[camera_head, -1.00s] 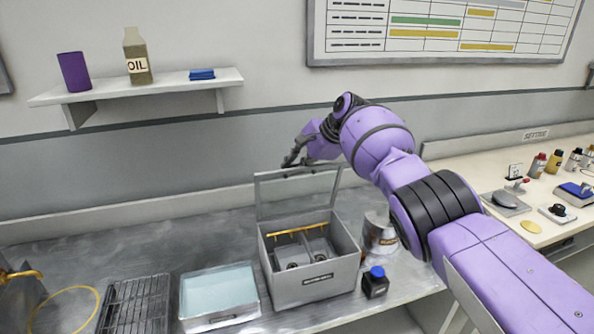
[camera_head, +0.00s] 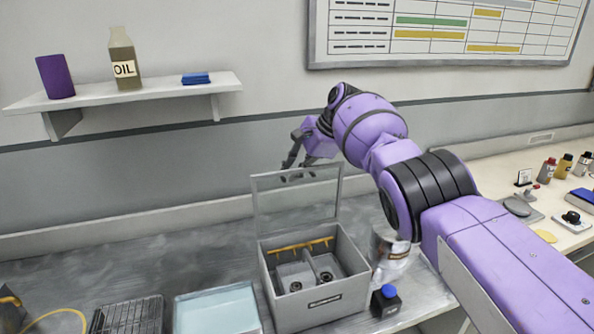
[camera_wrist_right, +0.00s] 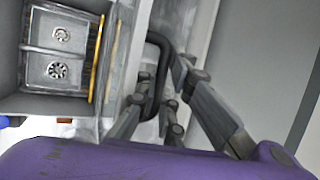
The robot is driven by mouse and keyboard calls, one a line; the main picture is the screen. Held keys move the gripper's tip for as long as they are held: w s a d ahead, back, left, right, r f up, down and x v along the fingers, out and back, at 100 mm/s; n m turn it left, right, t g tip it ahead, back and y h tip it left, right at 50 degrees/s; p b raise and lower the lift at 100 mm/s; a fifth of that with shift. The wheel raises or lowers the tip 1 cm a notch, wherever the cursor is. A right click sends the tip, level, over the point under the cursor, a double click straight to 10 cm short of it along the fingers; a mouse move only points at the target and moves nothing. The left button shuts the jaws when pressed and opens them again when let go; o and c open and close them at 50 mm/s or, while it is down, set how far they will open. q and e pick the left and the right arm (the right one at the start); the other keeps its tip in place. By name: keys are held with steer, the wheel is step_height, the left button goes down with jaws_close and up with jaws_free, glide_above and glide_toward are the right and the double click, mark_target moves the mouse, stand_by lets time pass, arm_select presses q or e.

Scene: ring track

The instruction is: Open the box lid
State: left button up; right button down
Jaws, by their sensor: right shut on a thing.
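The grey box (camera_head: 318,308) stands on the workbench in the head view. Its lid (camera_head: 296,203) is raised and stands roughly upright along the back edge. The open inside shows dark round parts and a yellow bar; it also shows in the right wrist view (camera_wrist_right: 54,103). My right gripper (camera_head: 298,170) is at the lid's top edge. In the right wrist view its fingers (camera_wrist_right: 170,118) are shut on the dark lid handle (camera_wrist_right: 161,75). The exact finger contact is partly hidden. My left gripper is in neither view.
A tray of pale blue liquid (camera_head: 218,308) and a wire rack (camera_head: 128,316) stand left of the box. A blue-capped bottle (camera_head: 386,301) and a metal can (camera_head: 391,255) are close on its right. A wall shelf (camera_head: 125,93) hangs behind at upper left. Bare bench lies behind the tray.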

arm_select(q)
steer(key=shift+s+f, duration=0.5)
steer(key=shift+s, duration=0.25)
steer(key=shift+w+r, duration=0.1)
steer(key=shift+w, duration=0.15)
